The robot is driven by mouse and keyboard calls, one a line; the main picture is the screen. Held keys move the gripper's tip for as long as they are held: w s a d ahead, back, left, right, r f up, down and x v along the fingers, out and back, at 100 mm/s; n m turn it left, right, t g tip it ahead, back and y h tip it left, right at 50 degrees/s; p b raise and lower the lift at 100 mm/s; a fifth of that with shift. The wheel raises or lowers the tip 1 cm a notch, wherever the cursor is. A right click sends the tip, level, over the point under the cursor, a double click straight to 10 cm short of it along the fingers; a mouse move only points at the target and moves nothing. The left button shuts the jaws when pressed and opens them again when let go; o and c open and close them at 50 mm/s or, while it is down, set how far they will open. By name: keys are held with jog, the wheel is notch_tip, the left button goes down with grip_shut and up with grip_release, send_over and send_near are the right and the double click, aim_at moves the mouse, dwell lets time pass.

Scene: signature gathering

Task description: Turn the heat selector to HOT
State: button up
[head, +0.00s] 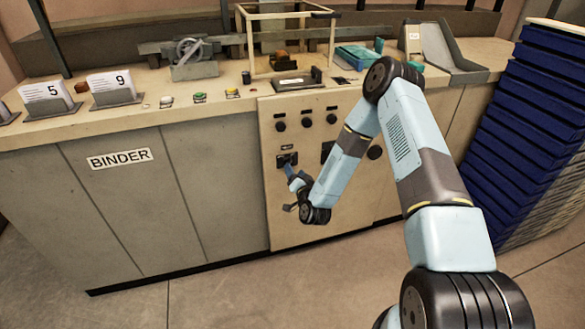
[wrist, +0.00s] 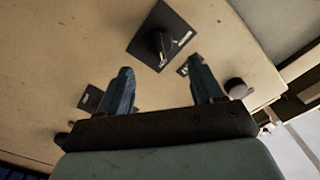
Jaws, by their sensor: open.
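A dark selector knob (wrist: 160,44) on a square black plate (wrist: 146,28) sits ahead of my gripper in the wrist view, tilted in that picture. The plate also shows on the cream control panel in the head view (head: 284,159). The labels are too small to read, so I cannot tell the knob's setting or confirm that it is the heat selector. My gripper (wrist: 164,76) is open, its two blue fingers apart and empty. The knob lies between and beyond the fingertips, with no visible contact. In the head view, my gripper (head: 290,174) is at the panel, just below the plate.
Several round knobs (head: 307,124) line the panel's top, and another knob (head: 375,152) is at its right. My forearm partly hides a second black plate (head: 327,149). The binder counter (head: 119,159) is left. Stacked blue trays (head: 530,110) stand right. The floor in front is clear.

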jog(key=v, duration=0.8)
jog(key=shift+s, duration=0.25)
jog(key=shift+d, duration=0.1)
